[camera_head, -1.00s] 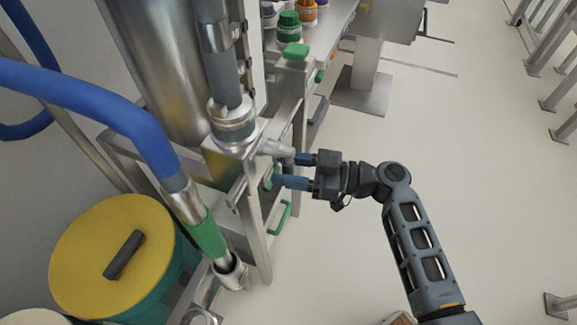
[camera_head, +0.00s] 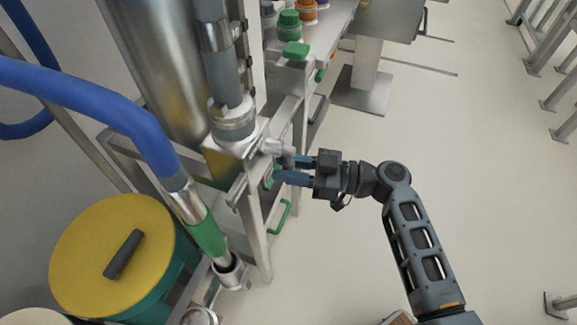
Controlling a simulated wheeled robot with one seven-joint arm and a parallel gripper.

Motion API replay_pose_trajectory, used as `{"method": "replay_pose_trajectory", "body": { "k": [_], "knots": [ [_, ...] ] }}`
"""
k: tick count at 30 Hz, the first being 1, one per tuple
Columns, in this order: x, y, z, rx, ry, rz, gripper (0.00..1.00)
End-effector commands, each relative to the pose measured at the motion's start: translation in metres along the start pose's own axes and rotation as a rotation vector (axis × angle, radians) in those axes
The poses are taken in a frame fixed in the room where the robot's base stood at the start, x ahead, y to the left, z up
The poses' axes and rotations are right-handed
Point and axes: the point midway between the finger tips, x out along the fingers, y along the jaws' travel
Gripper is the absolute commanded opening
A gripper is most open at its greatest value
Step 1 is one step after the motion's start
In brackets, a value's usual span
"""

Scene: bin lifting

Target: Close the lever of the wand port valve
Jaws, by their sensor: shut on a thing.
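The wand port valve shows as a grey metal block (camera_head: 240,148) under the vertical grey hose, with a grey lever (camera_head: 275,147) sticking out of its right side. My gripper (camera_head: 285,168) reaches in from the right, its two blue fingertips on either side of the lever's outer end. The jaws are shut on the lever, though the far finger partly overlaps it and the exact contact is small in the picture. A wand with a green grip (camera_head: 207,236) hangs from the blue hose (camera_head: 90,100) at the lower left.
A steel frame with green handles (camera_head: 281,215) stands just below my gripper. A yellow-lidded drum (camera_head: 85,245) is at lower left. A shelf with bottles (camera_head: 289,25) is above.

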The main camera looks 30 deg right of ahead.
Motion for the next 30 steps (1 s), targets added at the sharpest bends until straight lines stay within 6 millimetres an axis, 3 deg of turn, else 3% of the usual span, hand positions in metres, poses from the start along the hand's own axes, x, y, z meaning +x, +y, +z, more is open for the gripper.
{"method": "replay_pose_trajectory", "body": {
  "k": [11, 30],
  "knots": [
    [0.002, -0.011, 0.002, 0.168, 0.033, -0.002, 0.0],
    [0.007, -0.038, -0.015, 0.755, 0.151, -0.001, 0.0]
  ]
}}
